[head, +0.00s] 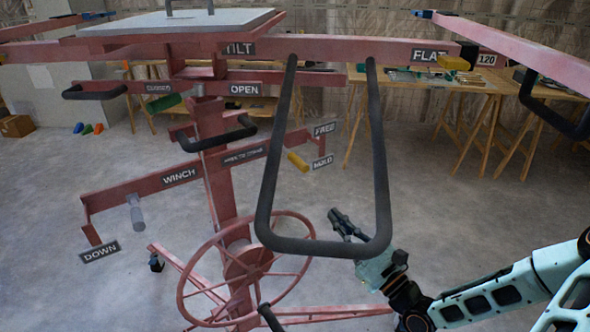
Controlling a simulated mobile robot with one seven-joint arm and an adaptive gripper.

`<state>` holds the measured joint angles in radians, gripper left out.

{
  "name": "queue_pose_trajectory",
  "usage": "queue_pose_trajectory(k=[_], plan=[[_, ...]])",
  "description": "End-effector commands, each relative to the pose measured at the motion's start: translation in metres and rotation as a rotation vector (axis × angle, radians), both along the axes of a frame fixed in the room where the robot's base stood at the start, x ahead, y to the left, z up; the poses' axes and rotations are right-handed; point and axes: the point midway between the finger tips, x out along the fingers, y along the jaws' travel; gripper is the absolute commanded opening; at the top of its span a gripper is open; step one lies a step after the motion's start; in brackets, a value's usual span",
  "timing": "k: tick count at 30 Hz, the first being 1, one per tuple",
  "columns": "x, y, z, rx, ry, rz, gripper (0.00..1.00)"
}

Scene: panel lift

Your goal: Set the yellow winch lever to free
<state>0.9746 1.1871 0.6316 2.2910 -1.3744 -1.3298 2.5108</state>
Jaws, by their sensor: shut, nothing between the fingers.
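The yellow winch lever (298,161) is a short yellow grip on the red bracket right of the mast. It sits near the HOLD label (322,163), below the FREE label (325,129). My gripper (335,213) is shut and empty, to the right of and below the lever in the picture, clear of it. It shows within the outline of the hanging dark loop handle (265,190), and whether it touches that loop cannot be told.
The red lift has a large wheel (182,297) at the bottom and a WINCH arm with a grey crank grip (136,212) at left. Another yellow grip (455,63) is by the FLAT label. Wooden worktables (480,82) stand behind.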

Motion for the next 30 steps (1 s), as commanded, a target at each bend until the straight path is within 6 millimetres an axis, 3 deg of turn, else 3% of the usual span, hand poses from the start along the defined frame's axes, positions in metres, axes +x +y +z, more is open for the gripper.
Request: queue_pose_trajectory(k=[10, 23, 30], plan=[[0.009, 0.009, 0.004, -0.001, -0.002, 0.003, 0.0], [0.071, 0.066, 0.03, 0.0, -0.003, 0.003, 0.0], [0.064, 0.07, 0.061, -0.002, -0.001, 0.0, 0.0]])
